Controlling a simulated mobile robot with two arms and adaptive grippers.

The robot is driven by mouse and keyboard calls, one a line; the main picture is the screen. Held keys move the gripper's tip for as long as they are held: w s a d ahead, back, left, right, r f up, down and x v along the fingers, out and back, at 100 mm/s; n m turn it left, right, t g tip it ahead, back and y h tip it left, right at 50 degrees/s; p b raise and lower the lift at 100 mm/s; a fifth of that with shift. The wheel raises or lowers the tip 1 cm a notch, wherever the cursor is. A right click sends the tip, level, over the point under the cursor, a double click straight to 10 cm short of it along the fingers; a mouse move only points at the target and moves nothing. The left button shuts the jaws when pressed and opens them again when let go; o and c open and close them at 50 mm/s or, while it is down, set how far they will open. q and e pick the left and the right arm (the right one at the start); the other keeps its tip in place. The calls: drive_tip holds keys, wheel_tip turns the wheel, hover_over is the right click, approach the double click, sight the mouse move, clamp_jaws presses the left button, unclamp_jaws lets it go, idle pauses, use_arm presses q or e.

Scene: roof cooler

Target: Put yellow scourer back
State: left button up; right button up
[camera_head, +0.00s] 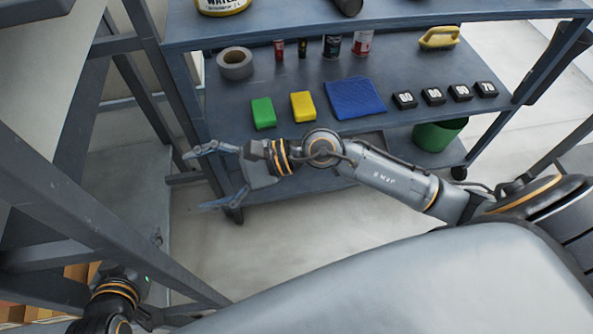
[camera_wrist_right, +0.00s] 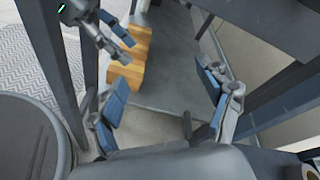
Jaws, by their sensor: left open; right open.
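The yellow scourer (camera_head: 303,106) lies on the middle shelf of the blue-grey cart (camera_head: 290,75), between a green scourer (camera_head: 263,113) and a blue cloth (camera_head: 355,98). My right gripper (camera_head: 195,180) is open and empty, left of the cart's front corner and apart from the scourer. Its spread fingers also show in the right wrist view (camera_wrist_right: 162,93). My left arm is at the lower left of the head view, with its fingers hardly visible there. In the right wrist view, my left gripper (camera_wrist_right: 118,37) is open and appears empty. The scourer is not in the wrist view.
A tape roll (camera_head: 235,63), small cans (camera_head: 332,46), black numbered blocks (camera_head: 433,96) and a yellow brush (camera_head: 439,37) share the shelf. A green bucket (camera_head: 438,134) stands below. A grey frame post (camera_head: 95,205) rises at left. Orange-brown blocks (camera_wrist_right: 132,55) show in the wrist view.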

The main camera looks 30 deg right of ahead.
drive_tip(key=w+d+r+m+t+y, duration=0.1)
drive_tip(key=d+r+m+t, duration=0.1)
drive_tip(key=r+m+t, duration=0.6)
drive_tip(key=w+d+r+m+t, duration=0.25)
drive_tip(key=r+m, duration=0.25)
drive_tip(key=m, duration=0.7)
drive_tip(key=w+d+f+m+t+h, duration=0.2)
drive_tip(key=d+m+t+h, duration=0.5)
drive_tip(key=m, duration=0.9)
drive_tip(key=d+f+m+g+h, duration=0.55)
drive_tip(key=f+m+h, duration=0.2)
drive_tip(key=m, duration=0.35)
drive_tip(key=s+f+m+g+y, duration=0.1)
drive_tip(key=s+f+m+g, duration=0.4)
drive_tip(key=s+f+m, duration=0.3)
wheel_tip(320, 180, down, 3)
drive_tip(key=shift+r+m, duration=0.1)
drive_tip(key=shift+m, duration=0.4)
drive_tip(key=shift+s, duration=0.1)
